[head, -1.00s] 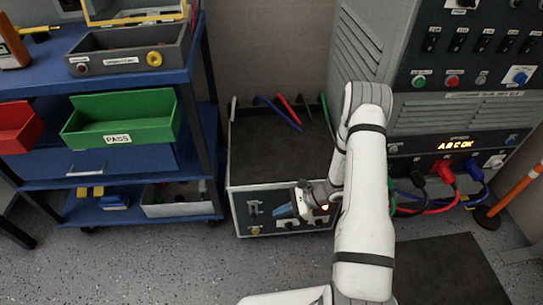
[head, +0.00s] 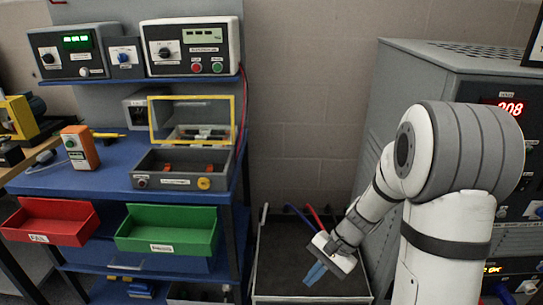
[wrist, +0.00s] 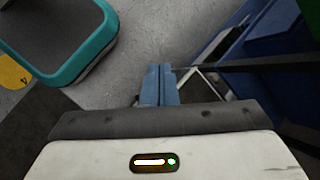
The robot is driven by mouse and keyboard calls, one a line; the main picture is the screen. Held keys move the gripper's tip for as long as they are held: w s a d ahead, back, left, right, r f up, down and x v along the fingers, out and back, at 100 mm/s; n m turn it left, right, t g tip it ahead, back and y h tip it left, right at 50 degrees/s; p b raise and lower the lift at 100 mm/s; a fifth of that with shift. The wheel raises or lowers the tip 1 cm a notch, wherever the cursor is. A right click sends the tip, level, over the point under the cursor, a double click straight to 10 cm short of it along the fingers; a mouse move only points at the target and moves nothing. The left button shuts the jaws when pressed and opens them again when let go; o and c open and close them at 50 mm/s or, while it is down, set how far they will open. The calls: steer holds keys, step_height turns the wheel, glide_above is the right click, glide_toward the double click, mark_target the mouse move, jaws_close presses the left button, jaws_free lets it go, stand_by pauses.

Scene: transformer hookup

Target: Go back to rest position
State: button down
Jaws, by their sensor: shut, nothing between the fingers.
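My gripper (head: 315,273) is shut with nothing between its blue fingers. In the head view it hangs in front of the dark top of the grey transformer box (head: 275,262), pointing down and left. In the wrist view the closed fingers (wrist: 158,85) point away over the grey floor. My white and grey arm reaches in from the lower right of the head view and hides part of the grey cabinet (head: 385,110).
A blue cart (head: 112,176) at left carries an orange handheld device (head: 80,148) and an open grey case (head: 180,170). A red bin (head: 50,221) and a green bin (head: 166,230) hang on its front. Red and blue cables (head: 316,218) stand behind the box. Bare floor shows in the wrist view.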

steer(key=s+d+r+n+t+h+p, duration=0.1)
steer(key=s+r+p, duration=0.3)
steer(key=r, duration=0.5)
steer(key=s+d+r+n+t+h+p, duration=0.2)
steer(key=s+r+n+h+p, duration=0.1)
steer(key=r, duration=0.6)
steer(key=s+d+r+n+t+h+p, duration=0.1)
steer(key=s+r+n+h+p, duration=0.1)
steer(key=r, duration=0.7)
steer(key=s+n+p, duration=0.1)
steer(key=s+p, duration=0.1)
steer(key=s, duration=0.1)
steer(key=shift+d+n+t+p, duration=0.3)
steer(key=shift+d+t, duration=0.05)
steer(key=shift+t, duration=0.05)
steer(key=shift+r, duration=0.1)
